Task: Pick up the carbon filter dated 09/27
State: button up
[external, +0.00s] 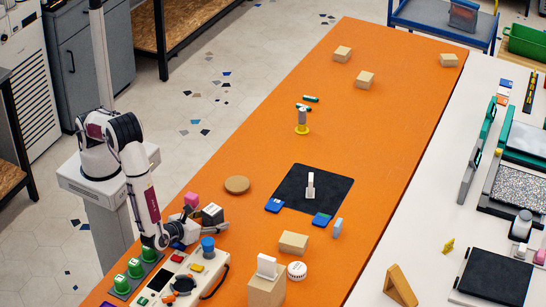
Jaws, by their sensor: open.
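I cannot read a 09/27 date on anything in the external view, so I cannot tell which thing is the carbon filter. A white round piece with dark marks (297,271) lies beside a tan block (266,290) that has a white card-like piece (266,265) standing on it. Several green-topped containers (135,267) stand in a dark rack at the front left. My gripper's fingertips are small and partly hidden.
A control box (165,284) with coloured parts and a blue knob (208,246) crowd the front left. A black mat (325,190) holds an upright white piece. Tan blocks (342,54) stand at the back. The orange table (270,130) is clear left of the yellow-based cylinder (302,120).

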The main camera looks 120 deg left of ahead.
aim_at(211, 210)
dwell(0.4)
jog(key=c, duration=1.2)
jog(key=shift+c, duration=0.2)
jog(key=shift+r, duration=5)
